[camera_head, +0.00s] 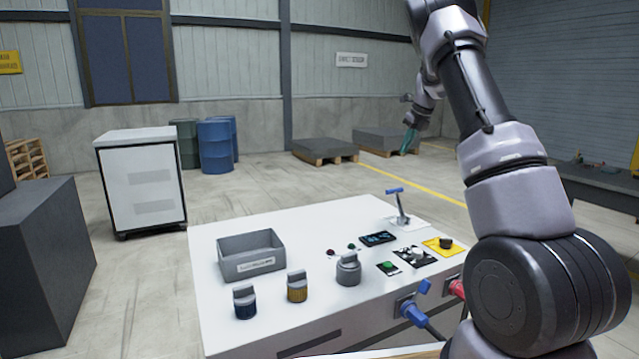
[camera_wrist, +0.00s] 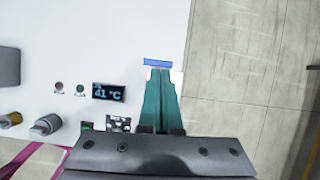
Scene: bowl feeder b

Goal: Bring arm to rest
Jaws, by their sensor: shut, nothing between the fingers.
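My arm is raised at the right of the head view, with my gripper (camera_head: 407,143) hanging above and behind the white console (camera_head: 215,300). In the wrist view, the two teal fingers of my gripper (camera_wrist: 160,76) lie together, shut and empty. A lever with a blue handle (camera_head: 394,190) stands on the console's back right part. The blue handle (camera_wrist: 157,62) shows just beyond the fingertips in the wrist view, and the fingers cover part of the lever there. In the head view the gripper is apart from it.
The console carries a grey tray (camera_head: 251,266), several knobs and buttons, and a display (camera_wrist: 109,92) reading 41 °C. A blue handle (camera_head: 413,314) juts from its front. A white cabinet (camera_head: 142,180) and blue barrels (camera_head: 215,146) stand behind. Open floor lies around the console.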

